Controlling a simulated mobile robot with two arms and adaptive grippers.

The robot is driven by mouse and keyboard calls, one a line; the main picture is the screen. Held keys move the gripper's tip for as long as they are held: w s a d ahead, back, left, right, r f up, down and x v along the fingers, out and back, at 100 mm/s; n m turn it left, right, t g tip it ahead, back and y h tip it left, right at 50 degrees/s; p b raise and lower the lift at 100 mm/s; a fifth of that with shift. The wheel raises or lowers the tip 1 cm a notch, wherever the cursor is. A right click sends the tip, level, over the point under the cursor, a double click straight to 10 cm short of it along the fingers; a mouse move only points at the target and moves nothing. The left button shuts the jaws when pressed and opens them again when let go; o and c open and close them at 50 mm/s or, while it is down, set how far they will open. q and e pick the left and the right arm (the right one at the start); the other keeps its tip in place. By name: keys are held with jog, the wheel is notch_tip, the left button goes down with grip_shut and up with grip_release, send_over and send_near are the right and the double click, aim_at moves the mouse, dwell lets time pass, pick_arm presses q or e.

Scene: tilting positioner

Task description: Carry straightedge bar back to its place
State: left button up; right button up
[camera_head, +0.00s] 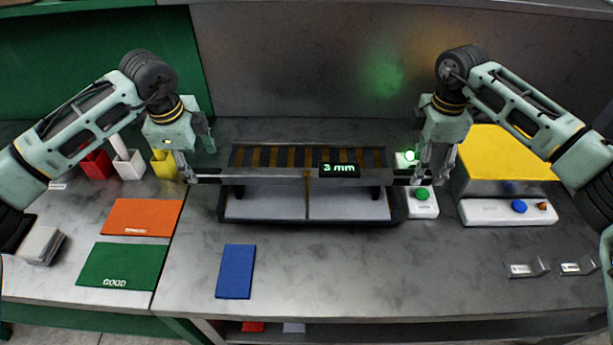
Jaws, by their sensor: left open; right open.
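The straightedge bar (268,179) is a long, thin grey bar lying level, left to right, across the tilting positioner (223,215) in the middle of the bench. It has a dark stub at each end. My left gripper (188,172) is open at the bar's left end, pointing down. My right gripper (424,176) is open at the bar's right end, also pointing down. I cannot tell whether the fingers touch the bar. A dark display (340,170) reading "3 mm" shows near the bar's middle. A brown-striped dark rack (307,154) is behind the bar.
A white box with a green button (422,195) stands close to my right gripper, beside a yellow-topped block (508,155). Red, white and yellow bins (163,166) stand near my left gripper. Orange (142,216), green (122,266) and blue (236,271) mats lie in front. The front centre is clear.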

aim_at(202, 171)
pick_arm(q)
jog(key=x, duration=0.6)
jog(key=shift+w+d+f, duration=0.1)
jog(key=shift+w+f, duration=0.15)
jog(key=shift+w, duration=0.1)
pick_arm(e)
jog(key=f, duration=0.6)
jog(key=shift+w+f, duration=0.3)
pick_arm(q)
jog(key=shift+f, duration=0.4)
pick_arm(e)
jog(key=shift+s+f, duration=0.15)
jog(key=shift+f, duration=0.3)
pick_arm(q)
jog(key=shift+f, duration=0.1)
pick_arm(e)
jog(key=shift+f, duration=0.1)
pick_arm(q)
jog(key=shift+c, duration=0.4)
pick_arm(e)
jog(key=shift+c, duration=0.2)
pick_arm(q)
grip_shut()
pick_arm(e)
grip_shut()
